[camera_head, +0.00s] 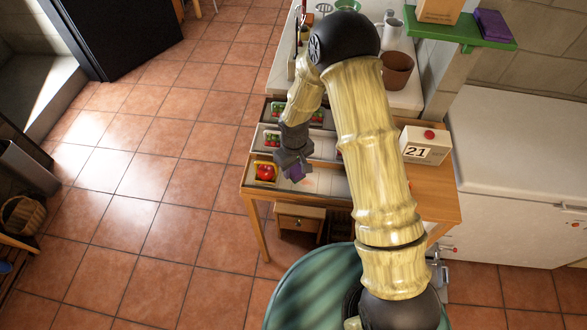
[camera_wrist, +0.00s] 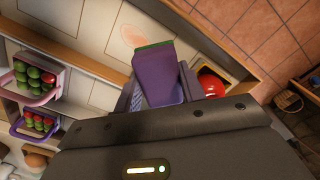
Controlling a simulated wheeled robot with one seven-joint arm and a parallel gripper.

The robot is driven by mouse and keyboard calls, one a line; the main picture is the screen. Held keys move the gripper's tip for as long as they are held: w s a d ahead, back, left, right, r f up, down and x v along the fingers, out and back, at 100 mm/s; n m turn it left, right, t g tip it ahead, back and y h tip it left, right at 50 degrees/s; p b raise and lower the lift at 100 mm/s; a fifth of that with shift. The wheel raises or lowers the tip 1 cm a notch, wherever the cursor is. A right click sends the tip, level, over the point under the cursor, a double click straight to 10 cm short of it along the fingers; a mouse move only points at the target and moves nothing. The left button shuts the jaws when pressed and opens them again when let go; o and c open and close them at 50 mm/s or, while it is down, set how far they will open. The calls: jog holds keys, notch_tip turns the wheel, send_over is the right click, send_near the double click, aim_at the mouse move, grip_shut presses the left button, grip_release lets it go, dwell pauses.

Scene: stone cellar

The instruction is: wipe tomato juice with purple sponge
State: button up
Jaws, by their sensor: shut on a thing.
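My gripper (camera_head: 293,166) is shut on the purple sponge (camera_wrist: 153,58), which has a green edge at its far end. The sponge also shows as a small purple patch in the head view (camera_head: 297,173). The tomato juice (camera_wrist: 133,36) is a faint pinkish stain on the pale surface, just beyond the sponge's end in the wrist view. It is a light red mark in the head view (camera_head: 308,182), right of the gripper. I cannot tell whether the sponge touches the surface.
A yellow-edged box with a red tomato (camera_wrist: 211,86) stands close beside the gripper. A calendar box (camera_head: 425,146) is to the right. A green shelf (camera_head: 455,34) holds another purple block (camera_head: 492,24).

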aim_at(295, 168)
jog(key=shift+w+r+p, duration=0.1)
jog(key=shift+r+p, duration=1)
jog(key=shift+r, duration=0.8)
jog(key=shift+d, duration=0.1)
